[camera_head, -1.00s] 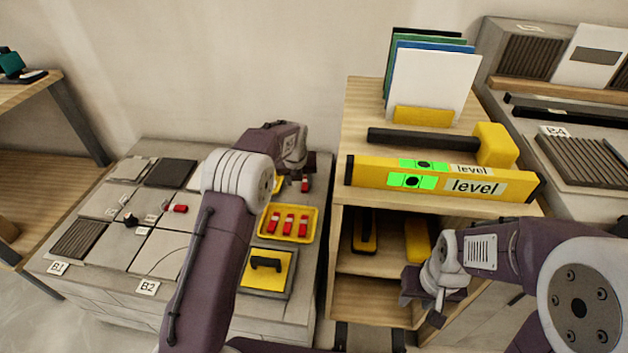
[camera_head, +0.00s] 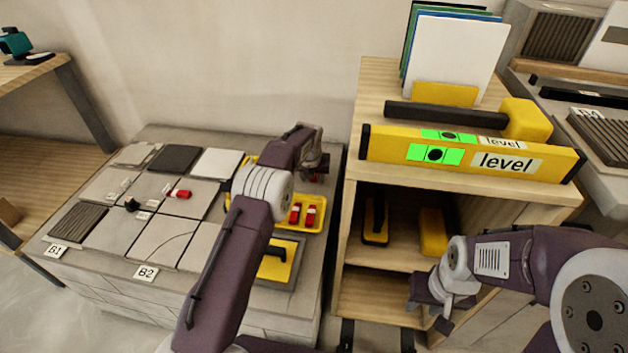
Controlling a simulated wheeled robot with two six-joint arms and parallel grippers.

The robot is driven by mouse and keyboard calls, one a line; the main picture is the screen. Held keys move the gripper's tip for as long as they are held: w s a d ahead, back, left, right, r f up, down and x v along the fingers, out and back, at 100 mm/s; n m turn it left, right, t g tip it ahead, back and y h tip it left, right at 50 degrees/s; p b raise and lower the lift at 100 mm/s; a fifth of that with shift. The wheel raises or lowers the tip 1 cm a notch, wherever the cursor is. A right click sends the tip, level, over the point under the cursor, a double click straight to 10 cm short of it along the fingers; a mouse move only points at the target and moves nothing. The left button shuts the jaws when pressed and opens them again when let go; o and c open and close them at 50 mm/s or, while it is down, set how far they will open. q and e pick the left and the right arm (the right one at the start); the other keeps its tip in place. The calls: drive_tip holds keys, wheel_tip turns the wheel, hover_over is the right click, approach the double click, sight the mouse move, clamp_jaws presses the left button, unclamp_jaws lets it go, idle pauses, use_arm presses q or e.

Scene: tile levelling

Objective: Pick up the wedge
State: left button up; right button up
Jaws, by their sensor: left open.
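Small red wedges lie on the platform at the left. Red wedges (camera_head: 310,216) sit in a yellow tray (camera_head: 318,228), partly hidden by my left arm. Another red piece (camera_head: 180,193) lies on the tiles.
A yellow level (camera_head: 470,155) and a mallet (camera_head: 525,120) lie on the shelf top (camera_head: 378,85). Yellow tools sit inside the shelf. Tiles (camera_head: 160,240) cover the platform's left.

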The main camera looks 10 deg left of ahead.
use_arm(q)
drive_tip(key=shift+r, duration=0.1)
clamp_jaws()
wheel_tip(320, 180, up, 10)
drive_tip(key=p, duration=0.6)
